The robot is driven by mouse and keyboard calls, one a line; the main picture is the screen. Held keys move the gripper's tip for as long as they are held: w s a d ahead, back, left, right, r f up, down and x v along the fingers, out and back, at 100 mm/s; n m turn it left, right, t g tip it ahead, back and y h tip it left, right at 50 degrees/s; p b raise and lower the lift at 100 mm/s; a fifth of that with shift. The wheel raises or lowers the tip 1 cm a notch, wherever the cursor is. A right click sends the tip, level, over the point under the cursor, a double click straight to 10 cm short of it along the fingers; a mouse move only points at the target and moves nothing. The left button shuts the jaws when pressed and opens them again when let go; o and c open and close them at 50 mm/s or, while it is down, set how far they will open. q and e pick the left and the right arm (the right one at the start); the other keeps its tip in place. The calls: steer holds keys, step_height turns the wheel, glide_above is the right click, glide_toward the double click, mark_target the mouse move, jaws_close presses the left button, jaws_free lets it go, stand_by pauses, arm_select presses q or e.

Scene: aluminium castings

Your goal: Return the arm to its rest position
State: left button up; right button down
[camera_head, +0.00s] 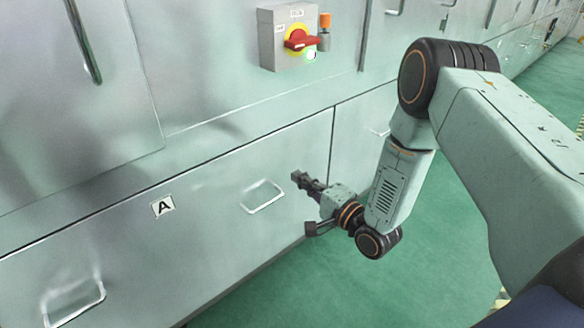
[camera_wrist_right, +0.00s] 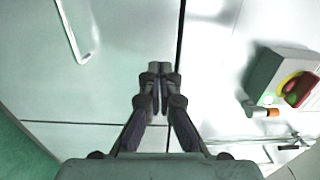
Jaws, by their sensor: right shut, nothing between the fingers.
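My right arm comes in from the right in the head view, bent down at its elbow. Its gripper (camera_head: 299,178) is in front of the lower cabinet front, near the right handle of the drawer marked A. In the right wrist view the fingers of my right gripper (camera_wrist_right: 159,68) meet at their tips with nothing between them. The fingers look apart from the handle. My left gripper is in neither view.
A grey switch box (camera_head: 286,40) with a red and yellow rotary knob sits on the upper cabinet, with an orange lamp (camera_head: 325,21) beside it. Drawer A (camera_head: 215,215) is closed and has two handles. Green floor (camera_head: 290,285) is open below.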

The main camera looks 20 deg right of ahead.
steer(key=s+f+n+g+h, duration=0.4)
steer(key=s+f+n+g, duration=0.5)
steer(key=s+f, duration=0.5)
arm_select(q)
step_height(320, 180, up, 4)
steer(key=p, duration=0.4)
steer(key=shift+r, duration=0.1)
arm_select(e)
steer(key=s+a+r+n+g+h, duration=0.1)
steer(key=s+n+g, duration=0.4)
steer(key=s, duration=1.9)
steer(key=a+g, duration=0.1)
steer(key=g, duration=0.2)
steer(key=shift+a+r+h, duration=0.15)
steer(key=shift+a+h, duration=0.15)
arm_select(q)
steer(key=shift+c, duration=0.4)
